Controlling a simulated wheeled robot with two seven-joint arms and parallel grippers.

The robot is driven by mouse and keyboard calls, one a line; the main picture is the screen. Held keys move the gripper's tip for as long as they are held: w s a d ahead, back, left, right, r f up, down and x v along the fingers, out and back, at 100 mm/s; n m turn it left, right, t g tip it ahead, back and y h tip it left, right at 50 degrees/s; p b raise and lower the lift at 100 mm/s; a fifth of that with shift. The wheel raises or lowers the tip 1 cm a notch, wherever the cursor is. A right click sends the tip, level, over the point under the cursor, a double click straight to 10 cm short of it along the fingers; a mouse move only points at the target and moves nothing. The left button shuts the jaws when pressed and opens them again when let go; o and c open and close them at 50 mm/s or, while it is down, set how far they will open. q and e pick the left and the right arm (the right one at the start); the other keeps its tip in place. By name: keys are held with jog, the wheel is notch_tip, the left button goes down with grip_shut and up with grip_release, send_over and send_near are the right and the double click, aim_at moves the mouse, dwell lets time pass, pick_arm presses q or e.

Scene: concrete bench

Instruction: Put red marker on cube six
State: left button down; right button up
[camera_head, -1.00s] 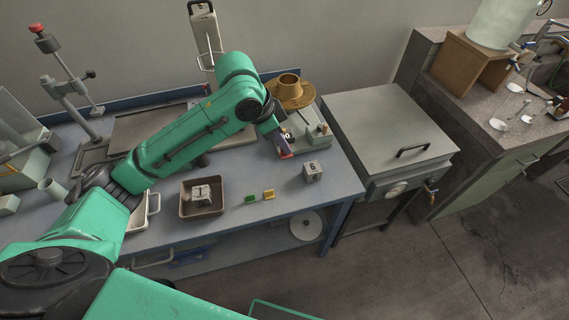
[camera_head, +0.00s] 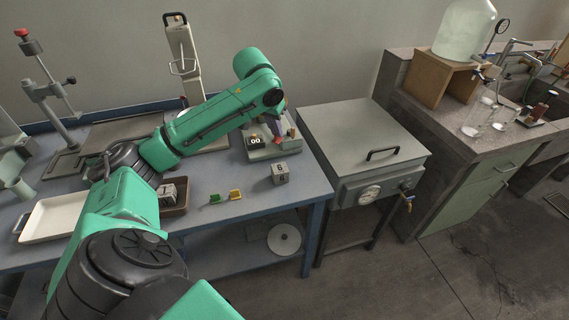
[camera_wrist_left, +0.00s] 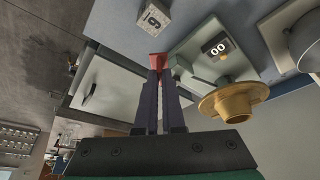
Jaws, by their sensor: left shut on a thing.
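The red marker (camera_wrist_left: 155,59) is held between the fingertips of my left gripper (camera_wrist_left: 156,75), which is shut on it; mostly its red end shows. In the head view my left gripper (camera_head: 274,123) is above the bench near the balance, with the red marker (camera_head: 277,139) at its tip. Cube six (camera_head: 279,173), a small grey cube with a dark 6, stands on the bench near its right end, below the gripper in the picture. In the wrist view cube six (camera_wrist_left: 154,17) is beyond the fingertips, apart from the marker. My right gripper is not in view.
A balance (camera_head: 262,153) reading 00 is behind cube six; its brass pan (camera_wrist_left: 234,99) shows in the wrist view. Green (camera_head: 215,198) and yellow (camera_head: 235,194) pieces lie left of the cube. A brown tray (camera_head: 180,210) holds another cube (camera_head: 167,194). A grey oven (camera_head: 362,140) stands right.

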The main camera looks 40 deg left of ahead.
pick_arm(q)
jog(key=f, duration=1)
jog(key=shift+d+f, duration=0.35)
jog(key=shift+f, duration=0.05)
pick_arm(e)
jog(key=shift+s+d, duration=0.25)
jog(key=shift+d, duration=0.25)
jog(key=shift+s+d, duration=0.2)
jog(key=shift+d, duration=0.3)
pick_arm(q)
jog(key=shift+d, duration=0.1)
